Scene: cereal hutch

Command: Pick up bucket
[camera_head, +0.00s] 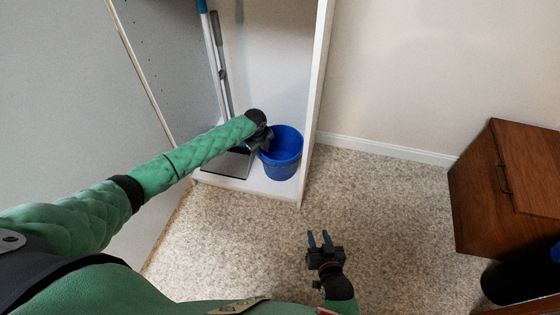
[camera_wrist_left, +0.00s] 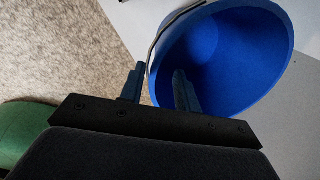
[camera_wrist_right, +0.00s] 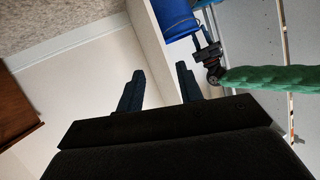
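The blue bucket (camera_head: 286,167) stands upright on the white floor panel of the open cabinet, close to its right wall. My left gripper (camera_head: 265,139) is at the bucket's left rim. In the left wrist view the left gripper (camera_wrist_left: 158,82) is open, one finger over the bucket's inside (camera_wrist_left: 225,60) and the other outside, with the rim and a thin handle between them. No contact can be made out. My right gripper (camera_head: 319,238) is open and empty above the carpet; its fingers also show in the right wrist view (camera_wrist_right: 160,85). That view shows part of the bucket (camera_wrist_right: 174,18).
A dustpan (camera_head: 229,163) and long-handled tools (camera_head: 220,60) stand left of the bucket, beside my left forearm. The cabinet's right wall (camera_head: 318,85) rises close by the bucket. A brown wooden cabinet (camera_head: 480,200) stands at right. The carpet (camera_head: 370,220) between is clear.

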